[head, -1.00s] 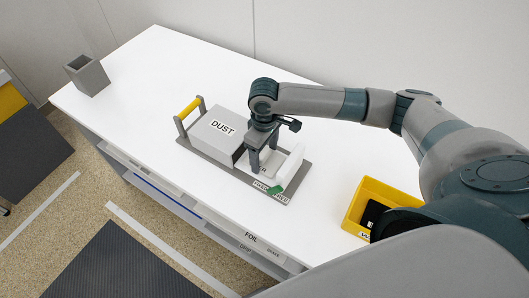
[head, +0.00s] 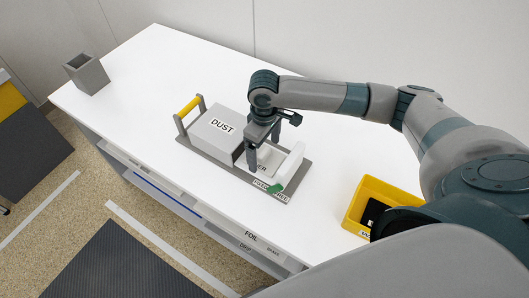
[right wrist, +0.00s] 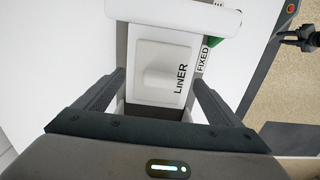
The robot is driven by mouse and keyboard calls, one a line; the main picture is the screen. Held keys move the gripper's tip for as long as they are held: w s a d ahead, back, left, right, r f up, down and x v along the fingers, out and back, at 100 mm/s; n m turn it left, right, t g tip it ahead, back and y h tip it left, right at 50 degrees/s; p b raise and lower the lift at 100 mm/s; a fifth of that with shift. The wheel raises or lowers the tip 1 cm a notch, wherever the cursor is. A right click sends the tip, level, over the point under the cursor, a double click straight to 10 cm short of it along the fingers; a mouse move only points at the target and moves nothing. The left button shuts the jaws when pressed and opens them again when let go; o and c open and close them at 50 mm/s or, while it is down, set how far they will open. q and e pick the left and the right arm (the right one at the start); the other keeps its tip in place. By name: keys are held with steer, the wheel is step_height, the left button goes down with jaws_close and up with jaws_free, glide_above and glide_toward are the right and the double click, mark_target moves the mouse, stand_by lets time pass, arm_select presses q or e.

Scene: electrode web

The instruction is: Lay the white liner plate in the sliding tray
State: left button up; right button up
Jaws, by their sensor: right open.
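The white liner plate (right wrist: 180,55), marked LINER and with a raised block on top, lies flat in the grey tray (head: 205,153) between the DUST box and a white bar. It also shows in the head view (head: 268,160), partly covered by my gripper. My right gripper (head: 264,157) is open and empty above the plate. In the right wrist view its fingers (right wrist: 160,85) stand apart on either side of the raised block, not touching it.
The grey DUST box (head: 213,135) and a yellow handle (head: 190,107) are left of the plate. The white bar (head: 291,163) with a green part stands right of it. A yellow bin (head: 355,212) with dark items is further right. A grey holder (head: 88,76) stands far left.

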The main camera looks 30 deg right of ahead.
mark_target(264, 153)
step_height(264, 153, up, 10)
steer(key=b, duration=0.2)
steer(key=shift+r, duration=0.25)
steer(key=shift+a, duration=0.1)
stand_by(0.7)
